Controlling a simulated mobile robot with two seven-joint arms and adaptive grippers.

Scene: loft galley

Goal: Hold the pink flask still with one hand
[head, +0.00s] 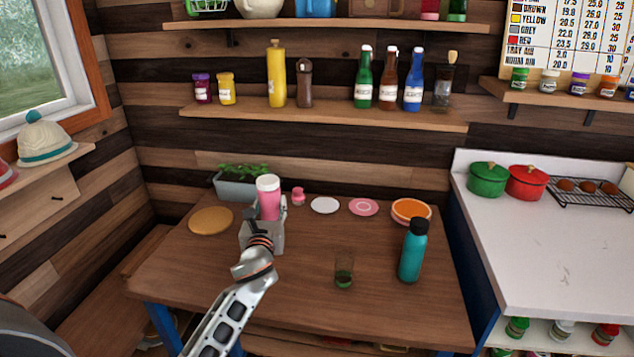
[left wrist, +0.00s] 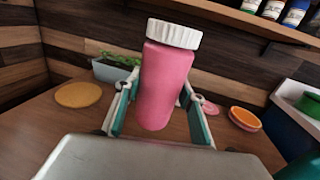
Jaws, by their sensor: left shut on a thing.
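The pink flask (head: 269,203) with a white ribbed lid is upright over the wooden table in the head view. It also stands in the middle of the left wrist view (left wrist: 163,85). My left gripper (head: 266,217) is shut on the flask, with one finger on each side of it, as the left wrist view shows (left wrist: 158,112). The flask's lower part is hidden behind the gripper in the head view, so I cannot tell whether it touches the table. My right gripper is not in view.
A planter (head: 238,186), a round wooden board (head: 211,221), a pink plate (head: 363,207) and orange plates (head: 411,210) lie around the flask. The front middle is clear.

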